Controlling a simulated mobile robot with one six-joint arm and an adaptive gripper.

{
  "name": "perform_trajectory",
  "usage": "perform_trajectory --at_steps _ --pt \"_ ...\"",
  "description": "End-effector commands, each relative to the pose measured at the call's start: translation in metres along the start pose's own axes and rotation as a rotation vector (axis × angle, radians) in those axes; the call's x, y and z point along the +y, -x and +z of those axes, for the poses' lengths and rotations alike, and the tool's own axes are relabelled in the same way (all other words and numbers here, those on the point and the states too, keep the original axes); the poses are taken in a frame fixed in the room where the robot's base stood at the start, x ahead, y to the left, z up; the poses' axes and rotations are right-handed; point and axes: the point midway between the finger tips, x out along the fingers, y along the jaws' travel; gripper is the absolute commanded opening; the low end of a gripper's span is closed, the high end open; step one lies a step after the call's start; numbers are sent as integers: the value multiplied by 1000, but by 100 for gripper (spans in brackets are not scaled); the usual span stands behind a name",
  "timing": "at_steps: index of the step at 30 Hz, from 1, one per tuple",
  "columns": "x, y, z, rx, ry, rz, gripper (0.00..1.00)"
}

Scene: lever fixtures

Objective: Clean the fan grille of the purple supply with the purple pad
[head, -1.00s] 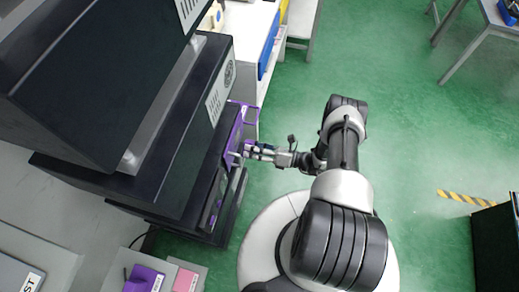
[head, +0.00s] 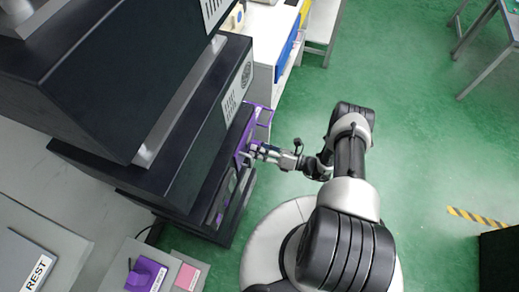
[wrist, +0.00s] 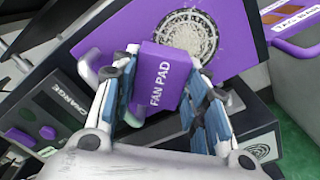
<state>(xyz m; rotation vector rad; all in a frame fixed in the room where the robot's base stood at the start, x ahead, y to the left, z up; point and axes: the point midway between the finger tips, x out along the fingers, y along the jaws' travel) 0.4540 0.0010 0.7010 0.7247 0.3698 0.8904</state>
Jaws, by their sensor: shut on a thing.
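The purple supply (head: 241,152) is in the dark rack, with its purple front facing my arm. In the wrist view its purple panel (wrist: 122,32) carries a round, pale, speckled fan grille (wrist: 180,38). The purple pad (wrist: 160,82), labelled FAN PAD, is between my gripper's fingers. My gripper (head: 256,151) is shut on it, close in front of the supply; the fingers also show in the wrist view (wrist: 158,88). The pad overlaps the lower edge of the grille in that view. I cannot tell whether it touches the grille.
A purple frame (head: 264,112) sticks out from the rack beside my gripper. A purple block (head: 147,274) and a pink pad (head: 187,276) are on grey stands at lower left, near a REST label (head: 38,272).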

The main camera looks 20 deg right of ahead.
Motion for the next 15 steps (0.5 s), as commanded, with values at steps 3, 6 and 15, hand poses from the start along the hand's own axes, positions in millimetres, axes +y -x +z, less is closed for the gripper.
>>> perform_trajectory --at_steps 3,6,15 --pt "0 -3 0 0 0 1 22" --pt "0 -5 0 0 0 1 22" --pt "0 -11 0 0 1 1 22"
